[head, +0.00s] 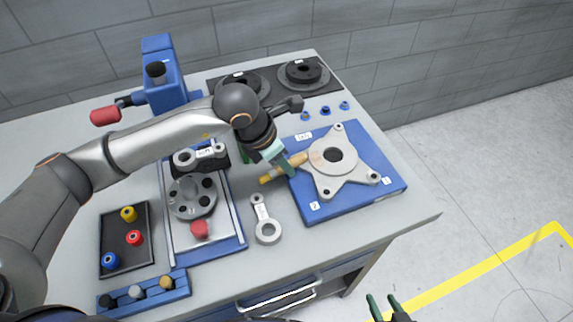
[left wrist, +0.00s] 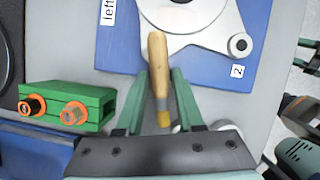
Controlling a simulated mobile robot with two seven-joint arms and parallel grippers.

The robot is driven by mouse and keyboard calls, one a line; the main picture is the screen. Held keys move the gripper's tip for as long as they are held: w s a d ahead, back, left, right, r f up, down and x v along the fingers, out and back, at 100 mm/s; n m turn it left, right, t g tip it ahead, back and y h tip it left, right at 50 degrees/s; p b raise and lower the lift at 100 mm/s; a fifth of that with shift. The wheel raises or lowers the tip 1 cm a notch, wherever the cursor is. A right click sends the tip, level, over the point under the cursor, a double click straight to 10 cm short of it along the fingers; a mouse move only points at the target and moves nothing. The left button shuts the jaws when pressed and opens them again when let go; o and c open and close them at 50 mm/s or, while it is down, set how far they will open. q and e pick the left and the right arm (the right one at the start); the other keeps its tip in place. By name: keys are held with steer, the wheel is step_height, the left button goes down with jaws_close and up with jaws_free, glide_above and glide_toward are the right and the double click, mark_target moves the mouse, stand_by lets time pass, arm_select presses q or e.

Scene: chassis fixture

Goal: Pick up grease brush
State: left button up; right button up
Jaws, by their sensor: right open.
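The grease brush (head: 298,160) has a wooden handle, a grey metal band and a yellow tip. In the head view it lies across the left edge of the blue board, its tip toward the grey bench. My left gripper (head: 283,166) is right over it and hides its middle. In the left wrist view the brush (left wrist: 157,62) runs lengthwise between the two green fingers of my left gripper (left wrist: 161,78), with narrow gaps beside it; the fingers look open around it. My right gripper (head: 384,306) is open and empty at the bottom edge, away from the bench.
The blue board (head: 318,208) bears a star-shaped metal plate (head: 345,176). A metal link (head: 266,230) lies close by on the bench. A green block with orange-rimmed fittings (left wrist: 68,108) shows in the left wrist view. A blue fixture (head: 230,249) stands left.

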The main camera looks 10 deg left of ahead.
arm_select(q)
jaws_close()
stand_by(0.3)
